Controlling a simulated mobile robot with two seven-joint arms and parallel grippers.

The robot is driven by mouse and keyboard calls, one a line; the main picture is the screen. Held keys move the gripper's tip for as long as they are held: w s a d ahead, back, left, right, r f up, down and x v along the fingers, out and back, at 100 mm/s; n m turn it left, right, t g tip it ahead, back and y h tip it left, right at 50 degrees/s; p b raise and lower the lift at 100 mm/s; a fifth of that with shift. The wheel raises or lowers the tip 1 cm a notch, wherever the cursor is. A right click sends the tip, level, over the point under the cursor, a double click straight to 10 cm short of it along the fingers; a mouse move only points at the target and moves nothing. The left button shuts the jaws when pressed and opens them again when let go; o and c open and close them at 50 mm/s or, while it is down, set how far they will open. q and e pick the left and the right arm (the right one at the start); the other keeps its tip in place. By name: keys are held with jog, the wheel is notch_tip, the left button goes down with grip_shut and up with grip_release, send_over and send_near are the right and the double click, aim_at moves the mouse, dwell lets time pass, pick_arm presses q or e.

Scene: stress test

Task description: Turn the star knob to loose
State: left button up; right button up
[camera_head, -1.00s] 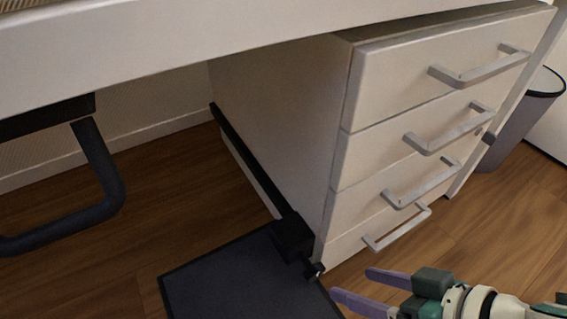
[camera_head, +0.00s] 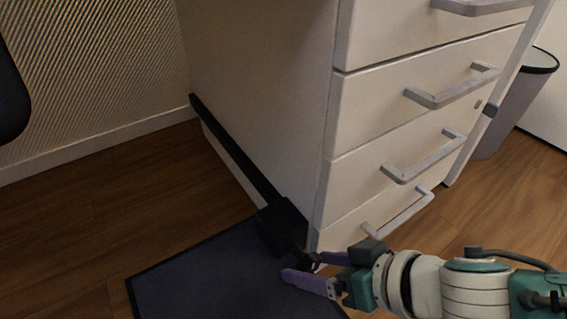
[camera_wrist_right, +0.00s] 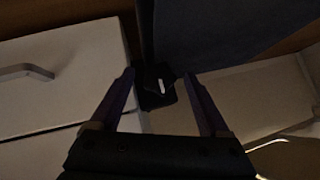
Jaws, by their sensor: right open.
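The star knob (camera_head: 304,257) is small and dark, at the near end of a black block (camera_head: 283,226) low by the front corner of the drawer cabinet. It is partly hidden behind my right gripper in the head view. In the right wrist view the knob (camera_wrist_right: 158,88) is dark with a pale mark on it. My right gripper (camera_head: 303,267) is open, its purple fingers on either side of the knob in the picture. The wrist view shows dark gaps between the knob and both fingers (camera_wrist_right: 159,76); contact cannot be made out. My left gripper is not in view.
The white drawer cabinet (camera_head: 390,130) with grey handles (camera_head: 398,212) stands close above my right gripper. A black rail (camera_head: 232,150) runs along its side to the block. A dark blue mat (camera_head: 205,282) lies on the wooden floor. A grey bin (camera_head: 512,105) stands behind at right.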

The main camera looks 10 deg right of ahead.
grip_shut()
dwell(0.6)
jog(key=shift+r, duration=0.1)
